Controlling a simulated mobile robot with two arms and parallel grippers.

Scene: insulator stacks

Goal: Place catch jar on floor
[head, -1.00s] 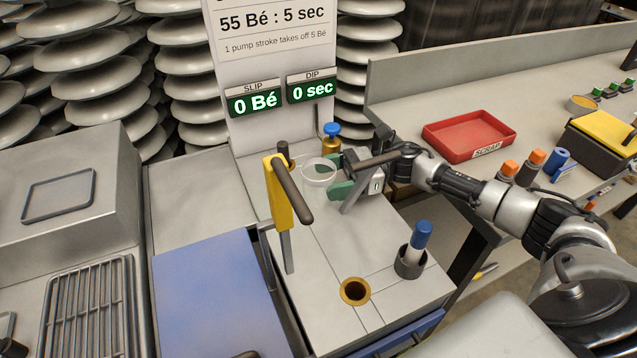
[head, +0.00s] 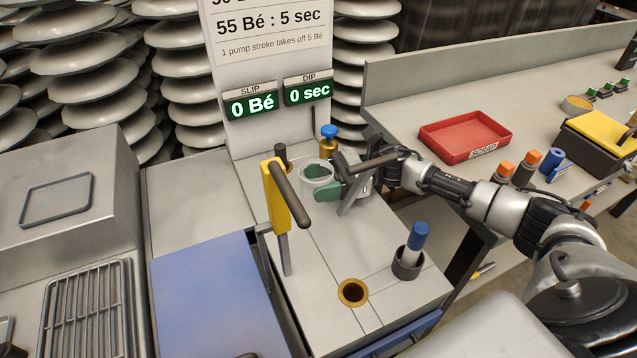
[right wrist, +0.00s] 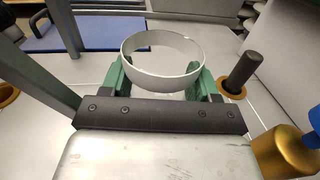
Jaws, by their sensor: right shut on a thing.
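The catch jar (head: 314,171) is a pale, see-through round cup with an open top. It is near the back of the grey worktop, beside the yellow post. My right gripper (head: 328,190), with green fingers, is shut on it. In the right wrist view the jar's ring-shaped rim (right wrist: 163,58) stands up between the two green fingers (right wrist: 160,80). The jar looks about upright. Its base is hidden, so I cannot tell whether it touches the worktop. The floor (head: 508,262) shows at the lower right, between the worktop and the bench. My left gripper is not in view.
A yellow post with a dark handle (head: 290,195) stands just left of the jar. A brass valve with a blue knob (head: 329,138) is behind it. A brass-rimmed hole (head: 353,292) and a blue-capped holder (head: 410,252) are in front. A red scrap tray (head: 465,137) sits on the right bench.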

